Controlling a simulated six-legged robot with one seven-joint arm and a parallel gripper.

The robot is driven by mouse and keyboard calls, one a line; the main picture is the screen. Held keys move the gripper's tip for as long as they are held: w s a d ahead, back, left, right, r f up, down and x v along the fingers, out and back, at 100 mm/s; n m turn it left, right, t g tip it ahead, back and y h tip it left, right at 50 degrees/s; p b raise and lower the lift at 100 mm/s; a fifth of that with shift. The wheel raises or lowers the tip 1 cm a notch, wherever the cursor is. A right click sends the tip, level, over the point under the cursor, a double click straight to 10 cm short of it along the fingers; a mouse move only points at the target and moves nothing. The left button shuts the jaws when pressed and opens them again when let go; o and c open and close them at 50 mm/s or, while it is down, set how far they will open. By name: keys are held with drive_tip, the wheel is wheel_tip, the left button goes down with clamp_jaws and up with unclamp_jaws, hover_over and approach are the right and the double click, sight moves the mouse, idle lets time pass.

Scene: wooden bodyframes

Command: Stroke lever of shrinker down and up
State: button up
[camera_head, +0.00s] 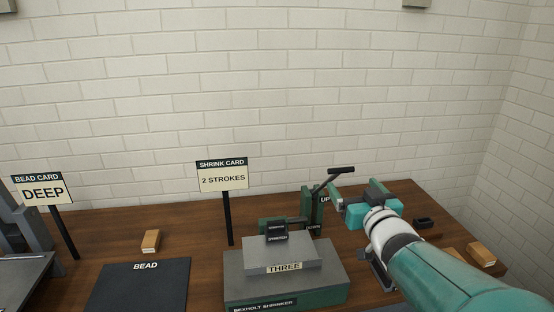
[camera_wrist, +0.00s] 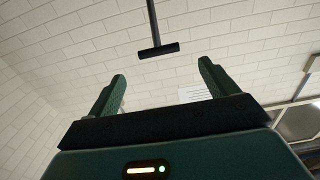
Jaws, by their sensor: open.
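The shrinker (camera_head: 286,292) stands on the bench, a grey block on a green base, with a green upright (camera_head: 307,207) behind it. My gripper (camera_head: 357,192) is right of the upright, a little below the handle. In the wrist view my gripper (camera_wrist: 162,68) is open and empty. The lever's crossbar (camera_wrist: 158,50) shows beyond the fingertips, between them in the picture and apart from both. Part of the shrinker's upright is hidden behind its grey block.
A shrink card (camera_head: 223,177) reading "2 STROKES" stands behind the shrinker on the left. A bead card (camera_head: 42,188) reading "DEEP" and a dark BEAD mat (camera_head: 140,285) are further left. Small wooden blocks (camera_head: 151,241) lie on the bench. A brick wall is behind.

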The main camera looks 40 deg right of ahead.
sight(342, 170)
drive_tip(key=x, duration=1.1)
drive_tip(key=shift+d+r, duration=0.1)
drive_tip(key=c, duration=1.4)
